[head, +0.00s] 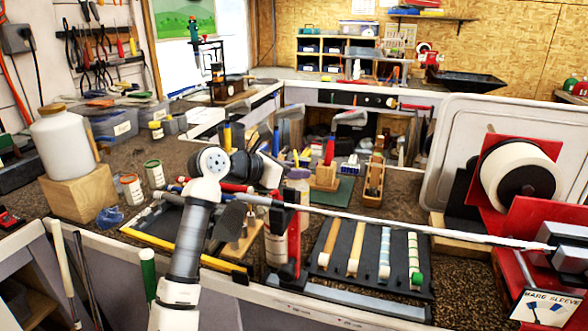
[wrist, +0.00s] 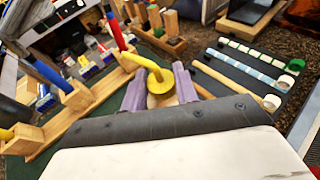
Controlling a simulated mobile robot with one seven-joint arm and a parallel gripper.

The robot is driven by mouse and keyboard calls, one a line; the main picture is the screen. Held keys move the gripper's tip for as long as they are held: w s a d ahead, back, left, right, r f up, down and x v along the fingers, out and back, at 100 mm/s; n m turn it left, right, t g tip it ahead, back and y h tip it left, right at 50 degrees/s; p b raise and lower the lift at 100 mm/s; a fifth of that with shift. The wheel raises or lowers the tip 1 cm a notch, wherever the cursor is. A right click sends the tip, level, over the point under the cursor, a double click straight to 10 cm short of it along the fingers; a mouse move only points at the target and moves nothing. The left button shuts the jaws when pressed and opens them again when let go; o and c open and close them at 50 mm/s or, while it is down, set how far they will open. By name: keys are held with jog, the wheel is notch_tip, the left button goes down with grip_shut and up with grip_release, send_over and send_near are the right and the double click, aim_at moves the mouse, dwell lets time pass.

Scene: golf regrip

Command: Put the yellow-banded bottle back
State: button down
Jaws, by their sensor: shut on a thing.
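In the wrist view my gripper (wrist: 160,90) has its two purple fingers closed on the sides of a pale bottle with a yellow top (wrist: 153,76), seen from above. The bottle's lower part is hidden by the gripper, so I cannot tell whether it touches the bench. In the head view my arm (head: 192,225) reaches up over the front of the bench.
The shaft runs across to a red vise (head: 550,235) at the right. A black mat (head: 335,272) with several grip strips lies right of my gripper. Wooden tool holders (wrist: 95,95) stand left of it. Paint cans (head: 132,188) and a large white jug (head: 65,142) stand at left.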

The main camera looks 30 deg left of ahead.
jog(key=shift+f, duration=0.2)
jog(key=c, duration=1.1)
grip_release()
jog(key=shift+r, duration=0.25)
jog(key=shift+s+a, duration=0.2)
jog(key=shift+s, duration=0.1)
jog(key=b+v, duration=0.4)
jog(key=v, duration=0.7)
jog(key=shift+s, duration=0.2)
